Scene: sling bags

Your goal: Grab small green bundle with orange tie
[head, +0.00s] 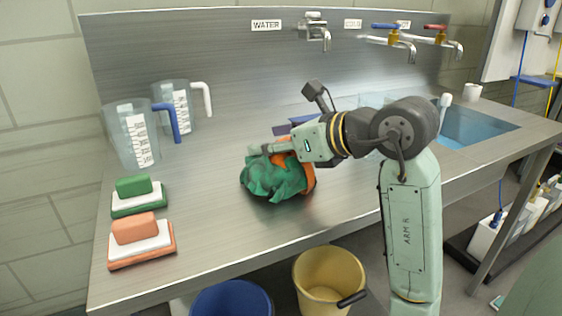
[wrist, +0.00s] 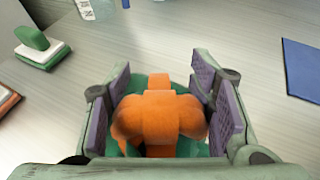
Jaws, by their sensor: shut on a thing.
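The small green bundle (head: 272,180) rests on the steel counter near its middle, with an orange tie (head: 309,178) on its right side and top. In the wrist view the orange tie (wrist: 160,118) fills the space between the purple finger pads, with bits of the green bundle (wrist: 190,146) below it. My gripper (head: 284,150) reaches in from the right and is shut on the bundle at its orange tie. The bundle's underside and its contact with the counter are partly hidden.
Two measuring jugs (head: 133,138) stand at the back left. A green brush (head: 137,194) and an orange brush (head: 140,240) lie at the left. A sink (head: 478,128) is at the right. Yellow (head: 330,278) and blue (head: 232,299) buckets stand below the front edge. The counter between brushes and bundle is clear.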

